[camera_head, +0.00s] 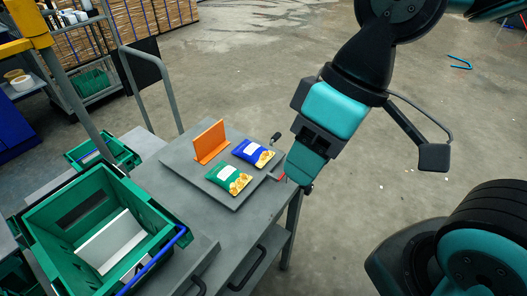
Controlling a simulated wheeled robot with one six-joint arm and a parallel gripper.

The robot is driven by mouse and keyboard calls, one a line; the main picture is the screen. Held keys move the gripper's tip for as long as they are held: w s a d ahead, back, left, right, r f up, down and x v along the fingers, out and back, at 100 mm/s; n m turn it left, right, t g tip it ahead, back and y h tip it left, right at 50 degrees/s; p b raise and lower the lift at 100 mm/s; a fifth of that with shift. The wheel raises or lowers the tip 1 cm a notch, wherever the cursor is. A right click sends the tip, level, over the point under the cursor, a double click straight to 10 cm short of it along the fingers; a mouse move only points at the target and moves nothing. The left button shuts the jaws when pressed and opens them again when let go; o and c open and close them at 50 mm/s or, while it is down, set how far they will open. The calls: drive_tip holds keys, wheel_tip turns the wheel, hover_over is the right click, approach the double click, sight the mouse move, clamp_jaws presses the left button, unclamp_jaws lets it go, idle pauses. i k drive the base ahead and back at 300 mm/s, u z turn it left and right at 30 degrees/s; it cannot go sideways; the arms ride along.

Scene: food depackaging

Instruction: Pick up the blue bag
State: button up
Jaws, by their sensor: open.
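The blue bag (252,152) lies on a grey tray (185,161) on the table, with a yellow food picture on its lower right corner. A green bag (228,178) lies just in front and to the left of it. My gripper (288,180) is at the table's right edge, to the right of both bags and apart from the blue bag. Its fingertips are partly hidden by my wrist, and a small red part shows beside them. Nothing is seen held in it.
An orange upright divider (210,142) stands behind the bags. A green crate (50,215) with a blue bar (150,262) stands at lower left. A smaller green crate (122,150) and a metal rail (150,55) are further back. Open floor (400,200) lies to the right.

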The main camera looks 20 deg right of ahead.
sight(255, 154)
drive_tip(key=z, duration=0.8)
drive_tip(key=k, duration=1.05)
drive_tip(key=z, duration=0.85)
drive_tip(key=i, duration=1)
drive_tip(key=u, duration=1.4)
drive_tip(key=i, duration=0.85)
drive_tip(key=u, duration=0.8)
